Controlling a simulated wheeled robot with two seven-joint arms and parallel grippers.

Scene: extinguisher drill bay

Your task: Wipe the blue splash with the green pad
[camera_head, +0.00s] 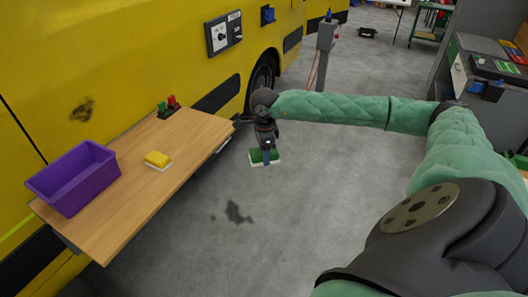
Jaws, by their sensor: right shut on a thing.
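My right gripper (266,146) is shut on the green pad (257,157), which has a white underside. The pad is held in the air past the right edge of the wooden table, with grey floor behind it in the picture. No splash shows clearly as blue. One dark splash (82,110) is on the yellow vehicle side, above the table. Another dark patch (235,212) is on the floor, below the pad in the picture. My left gripper is not in view.
The wooden table (185,137) carries a purple bin (72,180), a yellow pad (157,159) and small green and red items (168,106). A grey post (325,50) stands behind. A grey cabinet (462,75) is at the right. The middle floor is open.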

